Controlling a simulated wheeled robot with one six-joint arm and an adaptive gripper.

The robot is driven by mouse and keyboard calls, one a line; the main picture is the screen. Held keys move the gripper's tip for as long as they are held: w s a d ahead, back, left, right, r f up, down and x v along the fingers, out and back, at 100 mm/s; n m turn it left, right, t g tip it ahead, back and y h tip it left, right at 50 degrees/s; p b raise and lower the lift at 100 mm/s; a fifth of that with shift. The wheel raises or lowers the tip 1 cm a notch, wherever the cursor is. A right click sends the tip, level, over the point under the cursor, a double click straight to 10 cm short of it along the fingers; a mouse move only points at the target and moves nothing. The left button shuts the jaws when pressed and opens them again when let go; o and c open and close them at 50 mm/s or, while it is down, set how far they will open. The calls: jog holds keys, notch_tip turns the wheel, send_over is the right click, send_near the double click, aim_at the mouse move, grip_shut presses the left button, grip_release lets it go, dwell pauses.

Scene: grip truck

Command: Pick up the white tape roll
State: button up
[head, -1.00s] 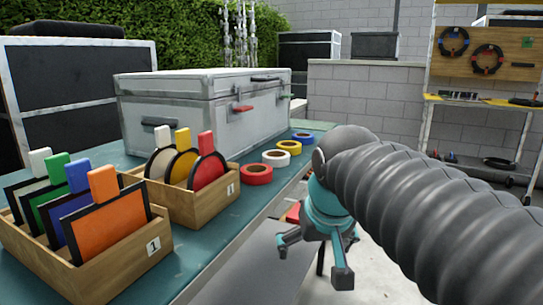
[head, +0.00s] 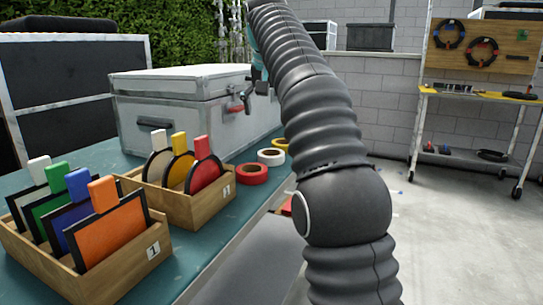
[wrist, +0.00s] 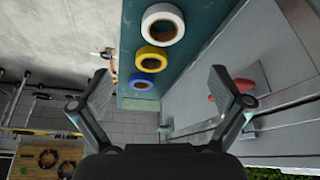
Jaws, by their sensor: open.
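The white tape roll (head: 271,157) lies flat on the teal table (head: 215,240), between the red roll (head: 252,174) and the yellow roll (head: 280,144). In the wrist view the white roll (wrist: 163,24) is at the top centre, ahead of my fingers and apart from them. The yellow roll (wrist: 151,59) and the blue roll (wrist: 141,80) show below it there. My gripper (wrist: 160,90) is open and empty, its two fingers spread wide. In the head view my gripper (head: 255,80) is raised above the table by the case, partly hidden by my arm.
A large silver case (head: 185,105) stands on the table close beside the rolls. Two wooden boxes, one with square panels (head: 110,262) and one with round ones (head: 195,208), stand nearer. A wheeled shelf rack (head: 480,92) is at the right. The floor on the right is clear.

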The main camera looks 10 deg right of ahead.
send_near(271, 151)
jog(key=f, duration=0.1)
jog(key=s+f, duration=0.1)
jog(key=f, duration=0.1)
jog(key=shift+d+f, duration=0.15)
jog(key=shift+f, duration=0.1)
jog(key=shift+b+x, duration=0.8)
jog(key=shift+x, duration=1.8)
jog(key=c, duration=1.2)
